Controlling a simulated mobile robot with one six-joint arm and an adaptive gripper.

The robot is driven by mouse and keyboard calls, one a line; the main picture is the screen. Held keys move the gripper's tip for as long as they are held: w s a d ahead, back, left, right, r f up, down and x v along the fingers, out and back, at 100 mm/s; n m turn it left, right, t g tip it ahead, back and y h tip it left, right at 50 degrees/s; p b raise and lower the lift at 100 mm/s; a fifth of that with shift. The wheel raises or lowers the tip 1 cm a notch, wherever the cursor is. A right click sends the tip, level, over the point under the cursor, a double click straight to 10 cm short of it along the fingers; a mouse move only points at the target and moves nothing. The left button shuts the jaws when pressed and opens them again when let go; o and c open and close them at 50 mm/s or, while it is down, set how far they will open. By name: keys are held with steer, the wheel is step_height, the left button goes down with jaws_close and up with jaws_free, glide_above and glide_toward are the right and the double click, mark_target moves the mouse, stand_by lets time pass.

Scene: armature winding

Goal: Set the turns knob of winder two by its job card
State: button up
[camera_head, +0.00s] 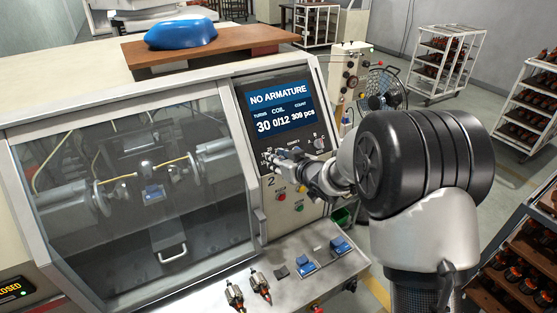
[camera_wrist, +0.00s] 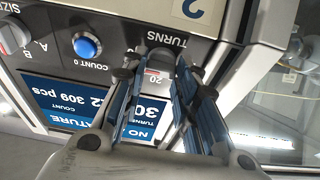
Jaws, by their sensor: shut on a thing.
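Winder two's control panel (camera_head: 308,157) carries a "2" and a screen (camera_head: 278,106) reading "NO ARMATURE", turns 30, coil 0/12 and a count of about 309 pcs. My gripper (camera_head: 272,161) reaches the panel's left side below the screen. In the wrist view my gripper (camera_wrist: 160,72) is shut on the grey turns knob (camera_wrist: 162,57), under the upside-down word "TURNS". A scale mark "20" shows between the fingers; the knob's pointer is not clear. The screen (camera_wrist: 85,105) is partly behind the fingers. I cannot make out a job card.
A blue button (camera_wrist: 87,46) and the size knob (camera_wrist: 18,35) sit beside the turns knob. The winder's clear guard (camera_head: 140,190) is left of the panel. Armatures (camera_head: 260,285) and blue-topped blocks (camera_head: 306,266) stand on the front ledge. Racks (camera_head: 447,60) stand behind.

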steer(key=shift+c, duration=1.4)
steer(key=shift+n, duration=0.5)
steer(key=shift+n+g+y, duration=0.35)
steer(key=shift+n+g, duration=0.15)
steer(key=shift+n, duration=1.7)
steer(key=shift+n+g+y, duration=0.35)
steer(key=shift+n+g, duration=0.15)
steer(key=shift+n, duration=1.7)
steer(key=o, duration=1.1)
steer(key=shift+c, duration=0.2)
steer(key=shift+d, duration=0.15)
